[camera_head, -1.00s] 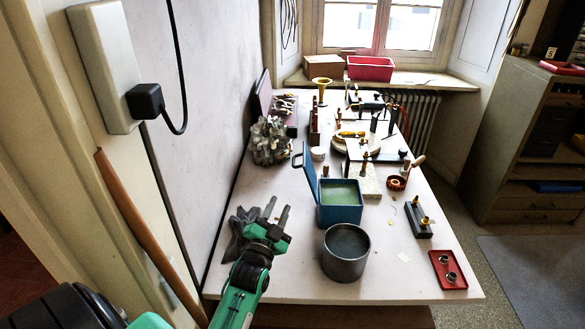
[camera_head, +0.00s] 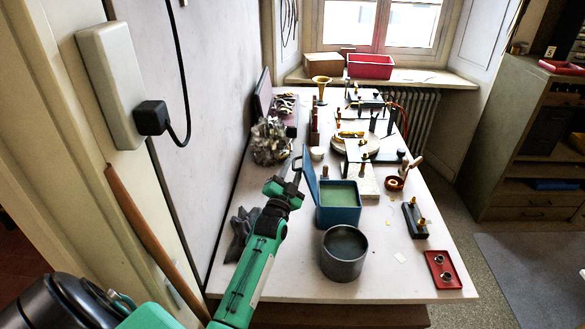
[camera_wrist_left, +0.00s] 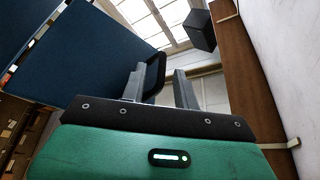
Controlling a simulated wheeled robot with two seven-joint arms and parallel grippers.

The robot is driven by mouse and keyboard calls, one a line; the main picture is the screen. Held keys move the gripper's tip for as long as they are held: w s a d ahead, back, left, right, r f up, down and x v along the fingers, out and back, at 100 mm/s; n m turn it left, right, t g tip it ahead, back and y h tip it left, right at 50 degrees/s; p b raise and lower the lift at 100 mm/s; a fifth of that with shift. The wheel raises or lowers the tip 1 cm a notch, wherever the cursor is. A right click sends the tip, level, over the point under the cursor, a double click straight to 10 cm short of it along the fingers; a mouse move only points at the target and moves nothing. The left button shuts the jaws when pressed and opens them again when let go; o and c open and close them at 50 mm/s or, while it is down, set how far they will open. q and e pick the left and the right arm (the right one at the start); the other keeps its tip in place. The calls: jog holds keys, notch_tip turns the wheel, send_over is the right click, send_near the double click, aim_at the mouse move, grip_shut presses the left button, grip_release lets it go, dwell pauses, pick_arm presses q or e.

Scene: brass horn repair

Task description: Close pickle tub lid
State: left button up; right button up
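The pickle tub (camera_head: 338,216) is a blue square box holding green liquid, on the near part of the workbench. Its blue lid (camera_head: 311,180) stands open, upright at the tub's left side, with a dark loop handle (camera_head: 297,163) on its outer face. The lid fills the upper left of the left wrist view (camera_wrist_left: 85,45). My left gripper (camera_head: 293,176) is open, left of the lid at handle height. In the left wrist view the handle (camera_wrist_left: 155,75) shows between the fingers, close to the left one; I cannot tell whether they touch. My right gripper is not in view.
A grey metal pot (camera_head: 344,253) stands in front of the tub. A dark grey cloth-like heap (camera_head: 240,232) lies left of my forearm. A crumpled grey heap (camera_head: 270,142) lies behind, by the wall. A red tray (camera_head: 443,270) sits at the right front, with clear bench around it.

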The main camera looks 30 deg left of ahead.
pick_arm(q)
jog(key=shift+w+a, duration=0.1)
jog(key=shift+w, duration=0.15)
grip_shut()
jog(key=shift+r, duration=0.15)
dwell(0.4)
jog(key=shift+w+r, duration=0.1)
